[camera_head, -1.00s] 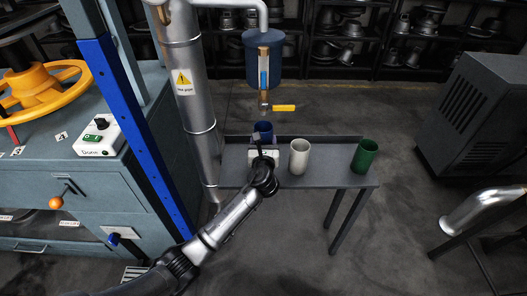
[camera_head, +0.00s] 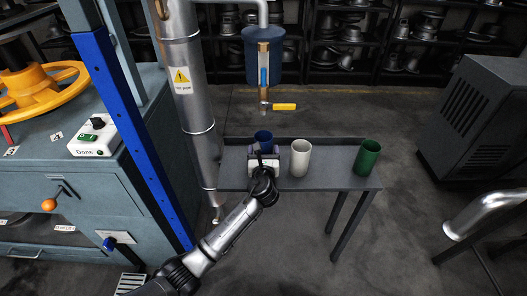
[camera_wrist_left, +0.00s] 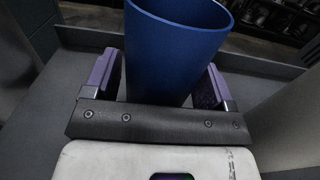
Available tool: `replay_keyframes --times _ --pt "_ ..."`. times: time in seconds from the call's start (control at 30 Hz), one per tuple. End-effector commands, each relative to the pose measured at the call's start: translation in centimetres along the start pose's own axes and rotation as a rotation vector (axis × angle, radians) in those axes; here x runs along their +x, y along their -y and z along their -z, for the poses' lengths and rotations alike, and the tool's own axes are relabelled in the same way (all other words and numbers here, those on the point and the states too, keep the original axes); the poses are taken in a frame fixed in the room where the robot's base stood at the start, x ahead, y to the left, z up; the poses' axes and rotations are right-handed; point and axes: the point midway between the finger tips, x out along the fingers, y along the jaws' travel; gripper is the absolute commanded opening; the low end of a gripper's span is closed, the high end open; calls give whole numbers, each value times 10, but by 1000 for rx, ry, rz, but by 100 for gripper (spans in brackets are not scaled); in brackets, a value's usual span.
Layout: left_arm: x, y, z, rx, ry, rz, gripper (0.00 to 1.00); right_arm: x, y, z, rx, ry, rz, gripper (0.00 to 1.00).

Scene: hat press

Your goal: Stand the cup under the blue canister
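A blue canister (camera_head: 263,72) hangs from a pipe above the table, with a spout and a yellow tap handle (camera_head: 284,107) below it. A blue cup (camera_head: 263,135) stands upright on the grey table, below the spout in the picture; my gripper hides its lower part. The cup also shows large in the left wrist view (camera_wrist_left: 178,50). My left gripper (camera_head: 264,152) is at this cup, one purple-lined finger on each side. A narrow gap shows beside the left finger, so it looks open around the cup. My right gripper is not in view.
A white cup (camera_head: 300,158) stands close right of my left gripper, and a green cup (camera_head: 367,157) farther right on the table (camera_head: 334,178). A silver hot pipe (camera_head: 189,100) rises close to the table's left end. A blue post (camera_head: 125,130) stands farther left.

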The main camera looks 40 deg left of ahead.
Motion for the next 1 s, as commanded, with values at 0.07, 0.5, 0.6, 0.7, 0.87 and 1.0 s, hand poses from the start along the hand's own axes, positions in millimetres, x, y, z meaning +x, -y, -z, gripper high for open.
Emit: replay_keyframes --times 0.07,0.5,0.6,0.7,0.87,1.0 --pt "0 0 0 0 0 0 85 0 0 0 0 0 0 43" --pt "-14 0 -6 1 -3 1 86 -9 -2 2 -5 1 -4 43" --pt "-32 0 -7 0 -3 2 86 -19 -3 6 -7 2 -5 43" --pt "-52 0 -7 1 -3 2 86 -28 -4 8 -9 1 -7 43" --pt "-80 0 -6 0 -3 1 86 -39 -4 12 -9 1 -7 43" --pt "-100 0 -6 1 -1 2 86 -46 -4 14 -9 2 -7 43"
